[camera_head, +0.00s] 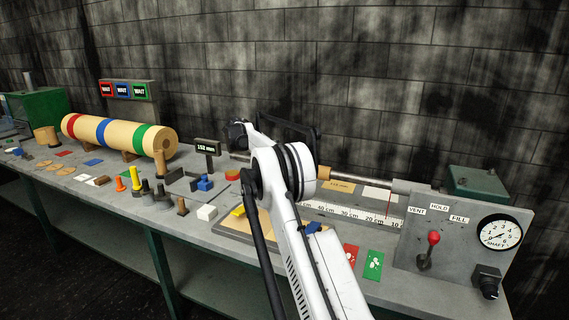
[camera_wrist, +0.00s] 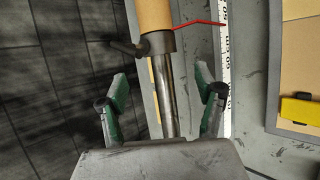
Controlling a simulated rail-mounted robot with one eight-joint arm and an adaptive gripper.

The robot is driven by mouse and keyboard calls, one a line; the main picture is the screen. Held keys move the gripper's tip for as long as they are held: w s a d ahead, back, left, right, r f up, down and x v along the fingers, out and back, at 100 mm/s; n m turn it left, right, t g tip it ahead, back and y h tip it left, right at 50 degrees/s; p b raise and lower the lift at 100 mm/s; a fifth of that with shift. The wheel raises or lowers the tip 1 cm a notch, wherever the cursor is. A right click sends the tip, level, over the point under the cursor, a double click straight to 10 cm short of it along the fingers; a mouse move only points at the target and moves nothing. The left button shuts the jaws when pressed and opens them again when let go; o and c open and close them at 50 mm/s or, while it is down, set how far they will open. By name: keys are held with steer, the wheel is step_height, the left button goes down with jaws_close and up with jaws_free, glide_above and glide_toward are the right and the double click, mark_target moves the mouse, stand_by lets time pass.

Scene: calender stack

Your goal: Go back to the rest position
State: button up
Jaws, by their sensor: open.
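My gripper (camera_wrist: 162,88) is open in the wrist view, its two green-padded fingers spread wide apart. Nothing is held between them. A bare metal shaft (camera_wrist: 166,105) runs through the gap between the fingers in the picture; I cannot tell how far the fingertips are from it. A grey collar with a dark lever (camera_wrist: 158,44) sits on the shaft ahead of the fingers, against a tan core (camera_wrist: 154,14). In the head view my white arm reaches over the bench and hides most of the shaft's middle; the fingers cannot be made out clearly there.
A control panel (camera_head: 410,240) with a red-knobbed lever (camera_head: 430,247) and gauge (camera_head: 499,232) stands right of my arm. A ruler (camera_head: 349,213) lies along the shaft. A banded roll (camera_head: 117,134) and small blocks fill the bench's left. A block wall (camera_head: 400,90) stands behind.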

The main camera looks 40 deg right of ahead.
steer(key=shift+v, duration=0.8)
steer(key=shift+a+r, duration=0.1)
steer(key=shift+r, duration=0.05)
steer(key=s+a+r+t+y+b, duration=0.1)
steer(key=s+a+r+y, duration=0.1)
steer(key=s+a+r, duration=0.45)
steer(key=s+a+r+m+t+y, duration=0.1)
steer(key=s+a+r+t, duration=0.15)
steer(key=s+a, duration=0.65)
steer(key=s+a+r+t+y+b, duration=0.15)
steer(key=s+a+r, duration=0.3)
steer(key=a, duration=0.55)
steer(key=s+a+f+m+t+y, duration=0.1)
steer(key=s+a+f, duration=0.3)
steer(key=s, duration=0.6)
steer(key=s+a+f+m+y, duration=0.1)
steer(key=s+a+f+y, duration=0.1)
steer(key=s+a+f, duration=0.3)
steer(key=s+a+f+t+y, duration=0.1)
steer(key=s+a+f, duration=0.3)
steer(key=s+a, duration=0.7)
steer(key=s+y, duration=0.1)
steer(key=s, duration=0.4)
steer(key=shift+f+m+t+b, duration=0.3)
steer(key=shift+f+m+b, duration=0.05)
steer(key=shift+f+m, duration=0.05)
